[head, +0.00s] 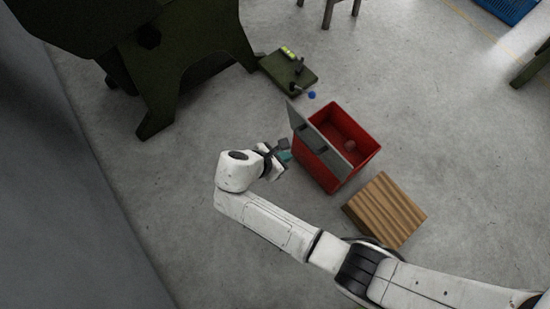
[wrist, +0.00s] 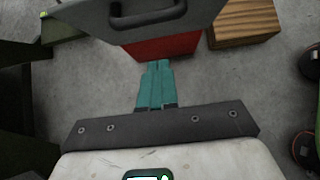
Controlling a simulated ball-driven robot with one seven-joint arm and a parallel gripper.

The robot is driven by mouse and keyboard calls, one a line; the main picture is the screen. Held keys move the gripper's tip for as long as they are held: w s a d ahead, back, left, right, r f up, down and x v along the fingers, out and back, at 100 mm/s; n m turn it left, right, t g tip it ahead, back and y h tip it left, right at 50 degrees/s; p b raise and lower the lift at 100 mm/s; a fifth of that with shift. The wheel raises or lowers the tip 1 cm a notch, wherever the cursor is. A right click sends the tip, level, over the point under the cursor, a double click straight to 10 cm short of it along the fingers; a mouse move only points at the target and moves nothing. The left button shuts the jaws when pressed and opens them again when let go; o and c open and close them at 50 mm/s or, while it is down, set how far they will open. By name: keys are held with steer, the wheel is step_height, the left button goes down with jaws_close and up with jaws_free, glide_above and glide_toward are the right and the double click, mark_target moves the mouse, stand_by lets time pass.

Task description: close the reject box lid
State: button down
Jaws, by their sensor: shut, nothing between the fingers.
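The red reject box (head: 318,169) stands on the floor in the middle of the head view, with a small reddish round object inside. Its grey lid (head: 318,133) stands open, raised along the box's left side. In the wrist view the lid (wrist: 190,22) with its dark handle fills the top, and part of the red box wall (wrist: 160,47) shows below it. My gripper (head: 286,156) is just left of the box and lid. Its teal fingers (wrist: 158,66) are shut together and empty, pointing at the red wall below the lid. I cannot tell whether they touch it.
A wooden block (head: 385,210) lies right of the box, close to it. A green board (head: 290,75) with small parts and a blue ball (head: 312,95) lie behind it. A dark green machine stand (head: 170,70) is at upper left. The floor at left is clear.

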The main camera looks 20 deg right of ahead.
mark_target(311, 149)
steer(key=w+d+f, duration=0.1)
steer(key=d+f, duration=0.1)
steer(key=d, duration=0.3)
steer(key=shift+w+d+b, duration=0.3)
steer(key=shift+d+b, duration=0.1)
steer(key=shift+b, duration=0.05)
